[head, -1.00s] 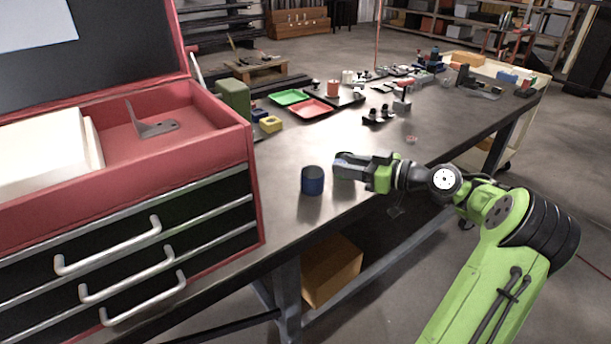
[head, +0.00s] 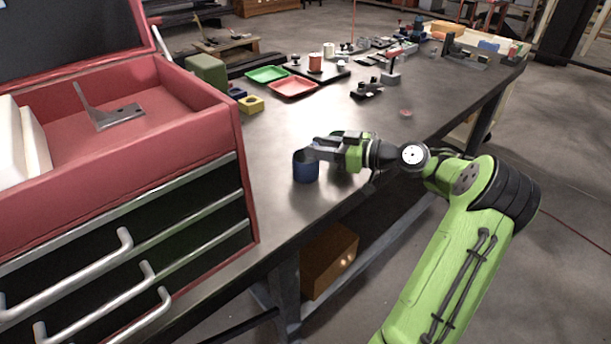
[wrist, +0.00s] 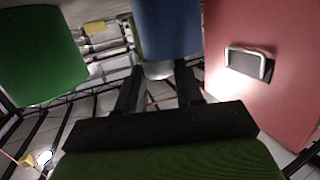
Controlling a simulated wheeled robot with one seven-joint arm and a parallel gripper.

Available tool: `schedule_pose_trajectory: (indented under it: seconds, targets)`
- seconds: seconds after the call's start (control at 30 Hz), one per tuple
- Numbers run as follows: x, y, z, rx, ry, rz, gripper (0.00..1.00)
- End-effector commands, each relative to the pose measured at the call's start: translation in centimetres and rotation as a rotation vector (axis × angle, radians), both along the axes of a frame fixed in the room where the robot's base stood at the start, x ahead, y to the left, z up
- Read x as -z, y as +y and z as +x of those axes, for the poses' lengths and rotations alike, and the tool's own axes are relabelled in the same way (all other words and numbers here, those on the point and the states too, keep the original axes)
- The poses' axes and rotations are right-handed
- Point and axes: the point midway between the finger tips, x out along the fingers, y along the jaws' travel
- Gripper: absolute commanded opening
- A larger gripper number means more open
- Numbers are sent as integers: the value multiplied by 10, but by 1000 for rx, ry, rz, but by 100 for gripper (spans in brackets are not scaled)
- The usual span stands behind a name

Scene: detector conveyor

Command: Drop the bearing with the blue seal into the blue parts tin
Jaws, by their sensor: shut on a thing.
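The blue parts tin (head: 305,172) stands upright near the front edge of the bench, beside the red tool chest. My gripper (head: 312,151) reaches in from the right, its fingertips at the tin's right rim; I cannot tell whether they touch it. In the wrist view a blue surface (wrist: 166,28), apparently the tin, fills the top middle just beyond the fingers. My gripper is shut on a small grey rounded piece (wrist: 158,70), apparently the bearing. The fingers and the tin partly hide it, and its blue seal cannot be made out.
The red tool chest (head: 190,160) stands close on the tin's left. A yellow block (head: 251,105), a green tray (head: 267,74) and a red tray (head: 293,87) lie farther back. The bench (head: 340,110) is clear behind the gripper.

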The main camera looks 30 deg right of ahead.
Motion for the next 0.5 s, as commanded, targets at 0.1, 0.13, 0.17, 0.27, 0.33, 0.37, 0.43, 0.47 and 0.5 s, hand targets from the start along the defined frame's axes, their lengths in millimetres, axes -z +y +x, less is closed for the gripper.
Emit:
schedule_pose_trajectory:
  seconds: [0.1,0.13,0.17,0.27,0.33,0.37,0.43,0.47,0.5]
  targets:
    - [5,0,0,0,-1,0,4]
    - [5,0,0,0,-1,0,4]
    - [4,0,0,0,0,0,4]
    - [4,0,0,0,0,0,4]
    - [4,0,0,0,0,0,47]
    - [4,0,0,0,0,0,51]
    - [4,0,0,0,0,0,62]
    - [4,0,0,0,0,0,66]
    - [4,0,0,0,-1,1,66]
